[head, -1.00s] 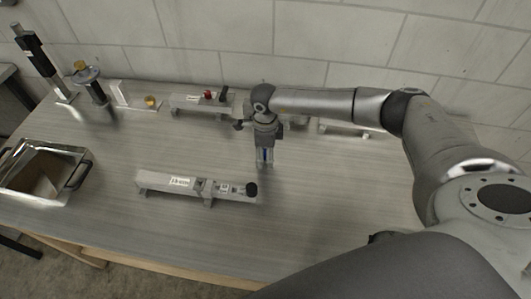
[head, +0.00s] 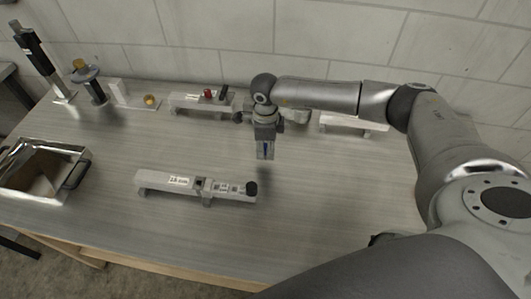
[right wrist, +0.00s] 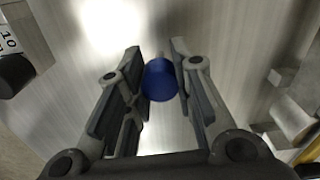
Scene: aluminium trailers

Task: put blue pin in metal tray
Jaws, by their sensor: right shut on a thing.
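My right gripper (head: 265,153) points down above the middle of the table and is shut on the blue pin (head: 266,148). In the right wrist view the blue pin (right wrist: 160,80) shows its round blue end between the two fingers of the right gripper (right wrist: 156,52). The pin is clear of the table. The metal tray (head: 32,191), a shiny open box with dark handles, stands at the far left of the table, well away from the gripper. My left gripper is not in view.
A labelled aluminium fixture (head: 160,184) with a black knob lies between gripper and tray, nearer the front. Another fixture with a red knob (head: 208,93) stands at the back. A gold-topped post (head: 92,85) and dark upright device (head: 38,55) stand back left.

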